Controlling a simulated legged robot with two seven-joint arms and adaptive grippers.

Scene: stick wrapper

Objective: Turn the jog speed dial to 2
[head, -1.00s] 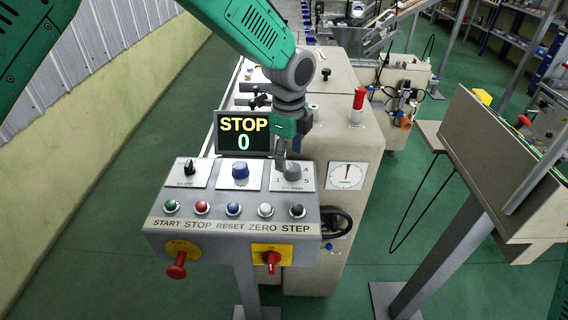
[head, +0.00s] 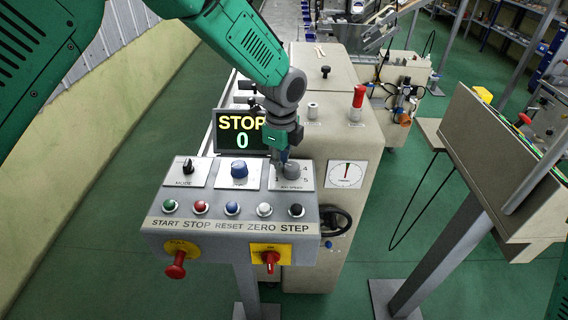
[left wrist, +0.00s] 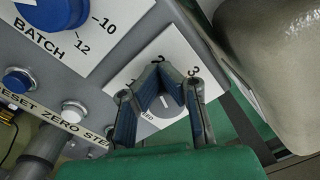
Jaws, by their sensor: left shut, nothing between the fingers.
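The jog speed dial (head: 291,170) is a grey knob on a white plate with numbers, at the right end of the control panel's upper row. It also shows in the left wrist view (left wrist: 160,107), partly hidden, with a white mark on it; the numbers 1, 2 and 3 are visible around it. My left gripper (head: 283,158) is at the dial, above and slightly left of its middle in the head view. In the left wrist view its fingers (left wrist: 160,72) are shut with their tips together near the 2. Contact with the dial cannot be told. My right gripper is not in view.
A mode knob (head: 188,166) and a blue batch dial (head: 239,170) sit left of the dial. Several push buttons line the row below, with a red stop knob (head: 176,266) and a red switch (head: 270,260) lower down. A display (head: 241,132) reads STOP 0.

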